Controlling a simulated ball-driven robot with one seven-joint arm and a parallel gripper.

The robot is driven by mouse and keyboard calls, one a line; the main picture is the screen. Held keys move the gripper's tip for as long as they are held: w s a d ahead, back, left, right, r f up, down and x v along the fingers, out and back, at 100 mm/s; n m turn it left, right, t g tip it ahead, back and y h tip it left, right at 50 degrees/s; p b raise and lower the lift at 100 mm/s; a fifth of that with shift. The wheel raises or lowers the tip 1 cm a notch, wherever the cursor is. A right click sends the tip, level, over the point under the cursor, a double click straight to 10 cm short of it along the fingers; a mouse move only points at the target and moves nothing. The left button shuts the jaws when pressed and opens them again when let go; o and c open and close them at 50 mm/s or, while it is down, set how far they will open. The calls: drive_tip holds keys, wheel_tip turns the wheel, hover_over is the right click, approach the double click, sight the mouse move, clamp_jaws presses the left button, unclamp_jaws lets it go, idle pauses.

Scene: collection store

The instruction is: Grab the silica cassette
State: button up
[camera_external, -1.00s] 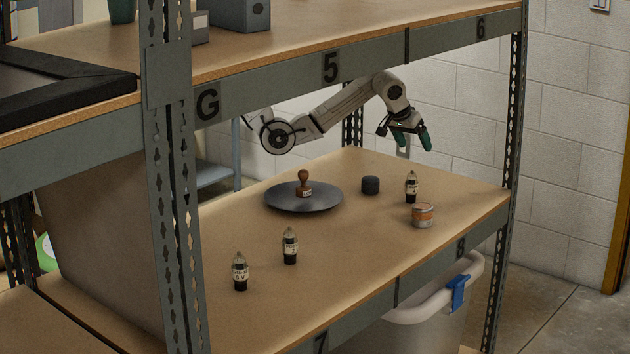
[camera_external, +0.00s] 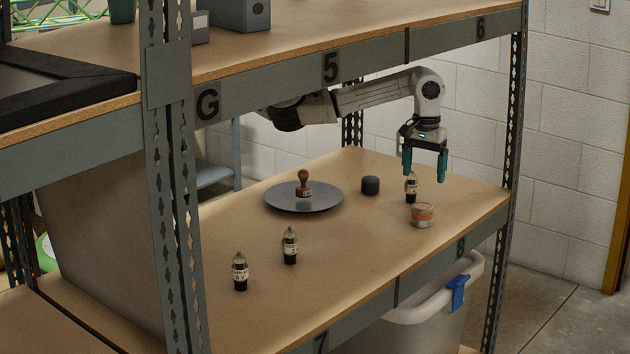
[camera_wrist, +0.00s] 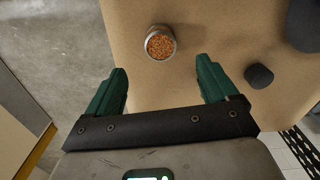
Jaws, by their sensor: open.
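The silica cassette appears to be the small round tin (camera_external: 423,215) with an orange band, standing near the shelf's right front edge. In the wrist view the round tin (camera_wrist: 160,43) shows orange beads inside a pale rim. My gripper (camera_external: 425,176) points down, open and empty, above the right end of the shelf. In the wrist view its green fingers (camera_wrist: 161,76) are apart, and the tin lies beyond the tips, roughly centred between them. The gripper is apart from the tin.
The upper shelf (camera_external: 360,62) is overhead.

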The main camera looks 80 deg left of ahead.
sight(404, 191)
wheel_tip(404, 191, down, 11)
drive_tip(key=b, duration=0.3)
drive_tip(key=shift+w+a+r, duration=0.15)
drive_tip(key=shift+r, duration=0.05)
drive_tip(key=c, duration=1.1)
